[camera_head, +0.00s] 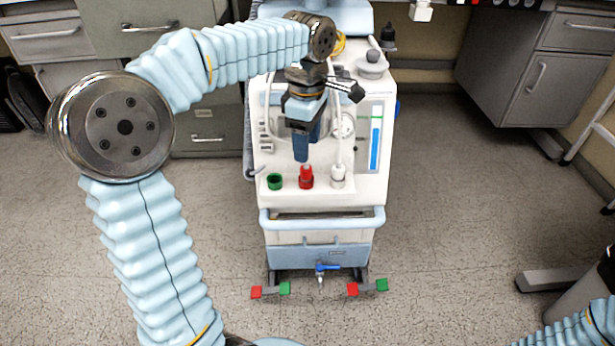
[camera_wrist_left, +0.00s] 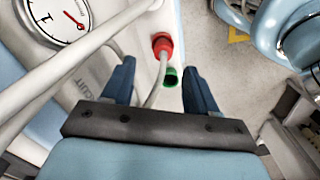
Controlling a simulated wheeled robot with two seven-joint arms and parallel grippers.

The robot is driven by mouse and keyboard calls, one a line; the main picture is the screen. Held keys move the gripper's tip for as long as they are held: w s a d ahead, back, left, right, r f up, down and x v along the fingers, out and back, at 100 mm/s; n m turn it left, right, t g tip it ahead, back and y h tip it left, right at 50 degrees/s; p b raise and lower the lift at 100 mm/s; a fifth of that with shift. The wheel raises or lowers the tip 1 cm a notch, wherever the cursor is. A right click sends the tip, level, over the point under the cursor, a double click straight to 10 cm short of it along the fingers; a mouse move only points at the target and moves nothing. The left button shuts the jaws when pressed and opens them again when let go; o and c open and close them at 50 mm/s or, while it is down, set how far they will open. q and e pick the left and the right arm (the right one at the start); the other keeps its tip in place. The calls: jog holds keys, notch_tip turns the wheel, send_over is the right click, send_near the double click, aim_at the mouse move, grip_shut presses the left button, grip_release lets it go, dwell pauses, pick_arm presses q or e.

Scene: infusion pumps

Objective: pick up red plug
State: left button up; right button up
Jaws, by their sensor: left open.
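The red plug (camera_head: 306,177) stands upright on the front ledge of the white machine, between a green socket (camera_head: 275,181) and a white plug (camera_head: 338,177). My left gripper (camera_head: 303,157) is just above the red plug and points down at it. In the left wrist view my left gripper (camera_wrist_left: 158,66) is open, with dark blue fingers apart. There, the red plug (camera_wrist_left: 162,44) shows beyond the fingertips with a pale hose by it, and the green socket (camera_wrist_left: 171,77) shows between the fingers. My right gripper is out of view.
The white machine (camera_head: 325,224) has a handle rail across its front. A dial gauge (camera_wrist_left: 58,18) and pale hoses lie close to the left finger in the wrist view. Grey cabinets (camera_head: 533,72) stand behind. The floor on both sides is mostly clear.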

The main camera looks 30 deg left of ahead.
aim_at(306, 166)
pick_arm(q)
jog(key=f, duration=0.2)
jog(key=f+b, duration=0.1)
jog(key=f, duration=0.3)
jog(key=shift+s+f, duration=0.25)
jog(key=shift+f, duration=0.1)
grip_shut()
